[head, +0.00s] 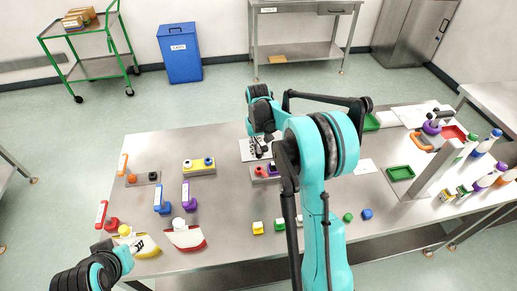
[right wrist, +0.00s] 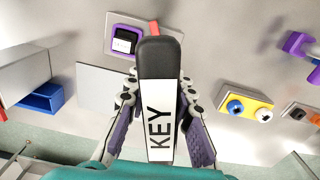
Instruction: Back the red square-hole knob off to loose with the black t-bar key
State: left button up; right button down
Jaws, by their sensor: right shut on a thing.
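My right gripper (right wrist: 158,88) is shut on the black key (right wrist: 160,55), whose white label reads KEY; the fingers lie on both sides of it. In the head view my right gripper (head: 258,142) is over the middle of the table, partly hidden by my arm.
A yellow block (head: 199,167) with knobs stands left of the plate. Orange, blue and purple levers stand at the left, with a yellow dial (head: 146,247) and a red-edged dial (head: 185,239). Small coloured cubes lie along the front.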

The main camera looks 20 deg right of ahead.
aim_at(259, 158)
jog(key=shift+a+f, duration=0.1)
jog(key=shift+f, duration=0.35)
notch_tip(259, 158, down, 2)
jog(key=shift+f+b, duration=0.15)
jog(key=shift+b, duration=0.75)
jog(key=shift+f+b, duration=0.45)
jog(key=shift+f, duration=0.5)
jog(key=shift+r, duration=0.1)
jog(key=shift+f+b, duration=1.2)
jog(key=shift+f, duration=0.15)
jog(key=shift+s, duration=0.1)
